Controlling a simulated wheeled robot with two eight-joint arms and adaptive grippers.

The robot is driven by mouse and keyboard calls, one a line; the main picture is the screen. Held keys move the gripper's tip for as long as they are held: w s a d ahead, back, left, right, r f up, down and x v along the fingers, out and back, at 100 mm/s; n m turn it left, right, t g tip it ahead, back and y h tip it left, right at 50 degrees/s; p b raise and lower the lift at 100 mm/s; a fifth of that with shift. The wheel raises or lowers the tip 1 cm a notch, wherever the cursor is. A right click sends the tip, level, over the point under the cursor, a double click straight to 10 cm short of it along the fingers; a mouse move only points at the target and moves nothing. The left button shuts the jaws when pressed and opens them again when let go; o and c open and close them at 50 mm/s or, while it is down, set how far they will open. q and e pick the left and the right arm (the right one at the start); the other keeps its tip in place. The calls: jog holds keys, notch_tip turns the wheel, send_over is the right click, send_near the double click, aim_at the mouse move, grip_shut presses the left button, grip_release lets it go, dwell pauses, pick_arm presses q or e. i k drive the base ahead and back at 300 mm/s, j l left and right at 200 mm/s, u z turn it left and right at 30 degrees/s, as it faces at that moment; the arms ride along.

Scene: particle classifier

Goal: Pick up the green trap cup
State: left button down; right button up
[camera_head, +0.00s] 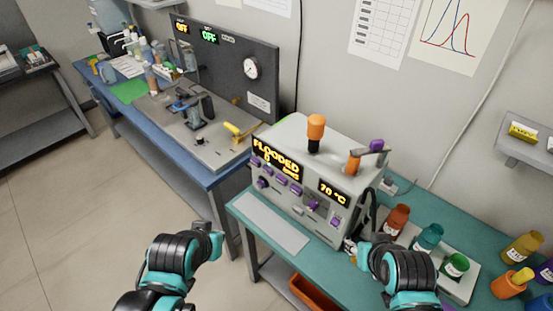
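A small green cup (455,266) with a pale label stands at the right end of a white tray (463,292) on the teal bench. A teal cup (429,237) and a red-brown cup (397,218) stand on the same tray to its left. My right gripper (359,245) is at the tray's left side, near the front of the grey machine, apart from the green cup. Its fingers are mostly hidden behind my own wrist. My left gripper (214,241) is over the floor in front of the benches, away from the cups. Its finger opening is too small to judge.
The grey machine (290,211) with "FLOODED" and "70 °C" displays stands left of the tray. Yellow and orange containers (522,249) crowd the bench's right end. A blue bench (223,179) with equipment is at the back left. An orange bin (312,292) sits below the teal bench.

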aim_at(457, 264)
jog(key=i+l+z, duration=0.1)
jog(key=z, duration=1.65)
